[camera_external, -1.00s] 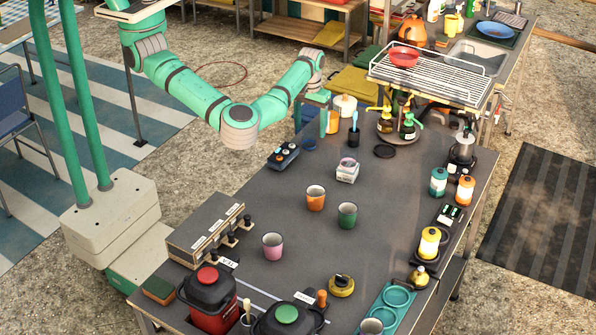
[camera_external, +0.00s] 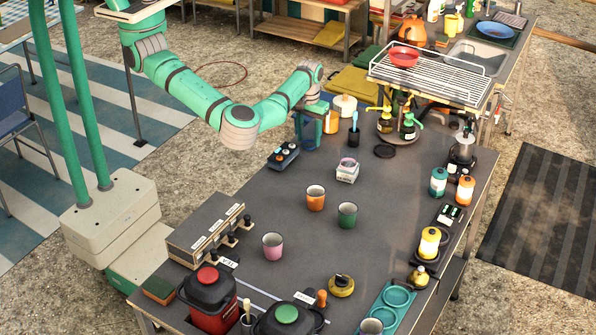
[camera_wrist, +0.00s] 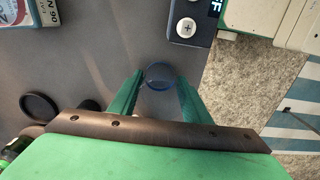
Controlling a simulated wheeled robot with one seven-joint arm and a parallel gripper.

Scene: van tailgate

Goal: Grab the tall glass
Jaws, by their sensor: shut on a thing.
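The tall glass is clear with a blue tint and stands near the far left edge of the dark table (camera_external: 300,262). In the external view its lower part (camera_external: 309,142) shows below and between my fingers. In the wrist view its round blue rim (camera_wrist: 160,71) lies between my two green fingers. My gripper (camera_external: 310,128) points down around the glass and is shut on it; it also shows in the wrist view (camera_wrist: 159,84). The glass looks upright, with its sides partly hidden by the fingers.
A dark button box (camera_external: 283,156) sits just left of the glass.

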